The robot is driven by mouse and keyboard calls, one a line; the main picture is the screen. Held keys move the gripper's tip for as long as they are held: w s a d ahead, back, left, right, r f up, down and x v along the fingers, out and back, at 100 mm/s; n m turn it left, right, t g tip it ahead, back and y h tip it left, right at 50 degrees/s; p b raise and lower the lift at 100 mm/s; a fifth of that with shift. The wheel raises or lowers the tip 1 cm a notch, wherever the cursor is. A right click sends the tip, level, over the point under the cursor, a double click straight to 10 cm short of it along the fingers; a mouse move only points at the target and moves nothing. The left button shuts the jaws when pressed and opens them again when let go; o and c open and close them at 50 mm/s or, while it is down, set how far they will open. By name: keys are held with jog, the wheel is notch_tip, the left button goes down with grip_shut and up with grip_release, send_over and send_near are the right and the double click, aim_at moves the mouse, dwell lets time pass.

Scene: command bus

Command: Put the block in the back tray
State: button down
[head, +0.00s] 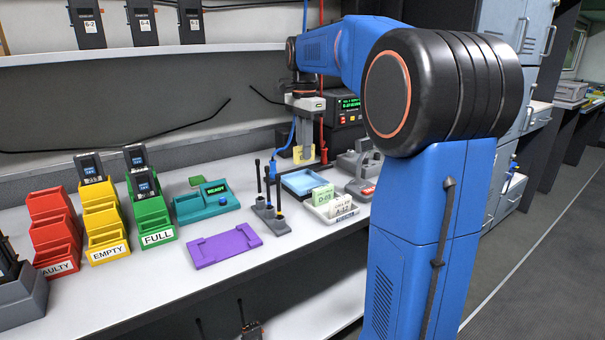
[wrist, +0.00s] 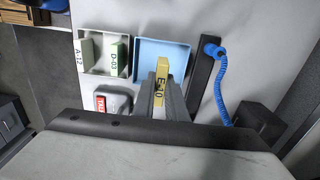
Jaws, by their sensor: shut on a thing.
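My gripper (head: 305,152) is shut on a yellow block marked E-10 (wrist: 160,86). The block also shows as a small yellow piece in the head view (head: 298,154), partly hidden by a finger. It is held above the bench, over or just behind the blue tray, and I cannot tell which exactly. The light blue tray (head: 303,182) is the one farther back and looks empty; it also shows in the wrist view (wrist: 150,52). The white tray (head: 343,216) stands in front of it. It holds a green block D-03 (head: 322,195) and a white block A-12 (head: 342,204).
A grey stand with upright black rods (head: 271,215) is left of the trays, and a grey handled device (head: 361,181) is right. A black box with a green display (head: 346,108) stands behind. A coiled blue cable (wrist: 219,85) runs near my gripper. A purple plate (head: 225,245) lies front left.

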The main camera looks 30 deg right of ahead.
aim_at(304, 162)
jog(key=shift+f, duration=3.4)
jog(key=shift+f, duration=0.15)
jog(key=c, duration=1.8)
grip_release()
notch_tip(304, 162, up, 12)
jog(key=shift+r, duration=0.15)
